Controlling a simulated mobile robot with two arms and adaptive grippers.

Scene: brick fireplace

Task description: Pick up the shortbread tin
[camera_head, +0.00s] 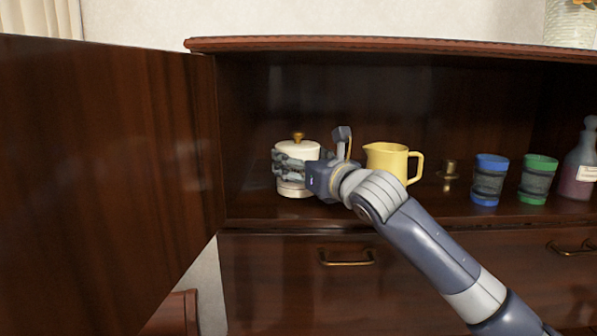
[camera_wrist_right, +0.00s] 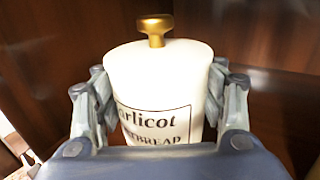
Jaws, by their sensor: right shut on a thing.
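The shortbread tin (camera_head: 298,151) is a white round tin with a gold knob on its lid, standing upright at the left end of the cabinet shelf. In the right wrist view the tin (camera_wrist_right: 158,75) carries dark lettering that includes "BREAD". My right gripper (camera_head: 292,168) reaches in from the right and is shut around the tin's body. In the wrist view the fingers of the right gripper (camera_wrist_right: 160,105) lie on both sides of the tin. The tin's base is close to the shelf; I cannot tell whether it touches. My left gripper is not in view.
A yellow jug (camera_head: 388,160) stands just right of my right wrist. Further right are a small brass item (camera_head: 450,172), a blue-rimmed cup (camera_head: 489,180), a green-rimmed cup (camera_head: 537,180) and a bottle (camera_head: 580,165). The open cabinet door (camera_head: 100,180) fills the left side.

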